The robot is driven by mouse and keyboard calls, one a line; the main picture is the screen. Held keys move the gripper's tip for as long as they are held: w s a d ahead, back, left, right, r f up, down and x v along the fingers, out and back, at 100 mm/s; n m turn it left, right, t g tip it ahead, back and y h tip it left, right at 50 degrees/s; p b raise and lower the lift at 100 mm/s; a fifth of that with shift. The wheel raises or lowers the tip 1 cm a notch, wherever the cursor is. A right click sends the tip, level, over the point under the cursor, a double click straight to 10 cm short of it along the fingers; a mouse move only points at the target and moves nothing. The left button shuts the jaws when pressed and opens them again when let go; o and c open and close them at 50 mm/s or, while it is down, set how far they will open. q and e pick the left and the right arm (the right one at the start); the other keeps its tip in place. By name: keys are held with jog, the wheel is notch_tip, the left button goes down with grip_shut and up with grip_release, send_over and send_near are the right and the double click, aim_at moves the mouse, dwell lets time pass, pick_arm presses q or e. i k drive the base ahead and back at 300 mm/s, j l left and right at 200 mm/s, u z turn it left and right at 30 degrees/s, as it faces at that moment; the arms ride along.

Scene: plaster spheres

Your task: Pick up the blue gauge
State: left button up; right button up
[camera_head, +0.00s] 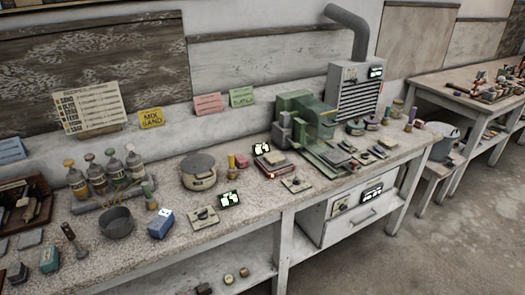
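A small blue box-shaped object (160,224) with a pale patch on top stands on the workbench (258,213) in the camera_head view, left of centre near the front edge. It is the bluest object on the bench and fits the blue gauge, but it is too small to read any dial. Nothing covers it. Neither of my grippers is in view.
A dark grey bowl (117,223) stands just left of the blue object, and a flat plate with a knob (203,218) lies to its right. A lidded pot (198,172) is behind. Bottles (115,168) stand at the back left. Floor (430,255) is clear at right.

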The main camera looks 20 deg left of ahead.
aim_at(160, 225)
jog(key=u, duration=1.55)
